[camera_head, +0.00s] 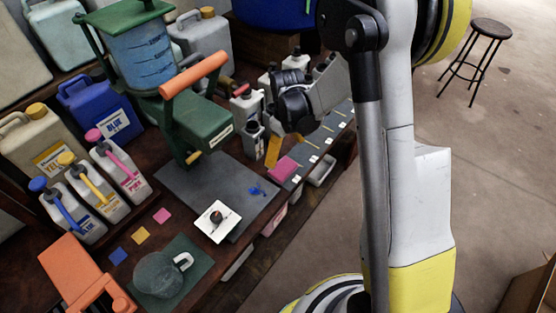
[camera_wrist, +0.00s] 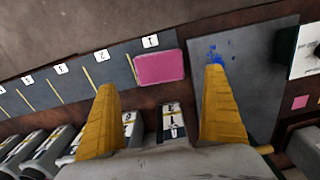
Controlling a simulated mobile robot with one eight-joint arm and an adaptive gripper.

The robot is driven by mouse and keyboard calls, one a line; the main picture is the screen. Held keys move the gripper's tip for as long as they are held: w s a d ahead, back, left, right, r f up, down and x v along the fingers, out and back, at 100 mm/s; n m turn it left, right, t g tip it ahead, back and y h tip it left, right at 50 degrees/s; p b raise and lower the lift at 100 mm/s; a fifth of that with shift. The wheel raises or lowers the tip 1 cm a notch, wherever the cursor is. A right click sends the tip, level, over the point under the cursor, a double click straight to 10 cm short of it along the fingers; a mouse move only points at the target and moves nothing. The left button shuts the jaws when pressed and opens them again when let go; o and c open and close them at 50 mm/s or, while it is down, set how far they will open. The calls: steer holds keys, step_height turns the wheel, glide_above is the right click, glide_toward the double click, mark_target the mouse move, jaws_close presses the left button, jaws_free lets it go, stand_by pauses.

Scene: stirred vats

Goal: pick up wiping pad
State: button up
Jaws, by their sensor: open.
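A pink block-like pad (camera_head: 284,168), which I take for the wiping pad, lies on the workbench at the near edge of the numbered strip. In the wrist view the pad (camera_wrist: 160,67) shows in the gap between my fingertips, slightly beyond them. My gripper (camera_wrist: 160,78) is open with nothing between its yellow fingers. In the head view, one yellow finger of my gripper (camera_head: 273,150) shows just left of the pad. The gripper looks to be above the bench; its exact height I cannot tell.
A grey mat (camera_head: 195,182) with a blue smear (camera_head: 258,190) lies beside the pad, with a white dial box (camera_head: 216,221) on its edge. Several labelled bottles (camera_wrist: 172,122) stand close to my fingers.

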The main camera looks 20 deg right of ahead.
steer(key=b, duration=0.2)
glide_above(283, 167)
steer(key=s, duration=0.1)
step_height(283, 167, down, 4)
steer(key=shift+s+d+f, duration=0.1)
steer(key=shift+d+f, duration=0.05)
steer(key=shift+f, duration=0.1)
steer(key=f+b, duration=0.1)
steer(key=f, duration=0.1)
steer(key=w+f+b, duration=0.1)
steer(key=f, duration=0.2)
steer(key=shift+w+f+b, duration=0.1)
steer(key=shift+f+b, duration=0.2)
steer(key=shift+r, duration=0.1)
steer(key=c, duration=0.8)
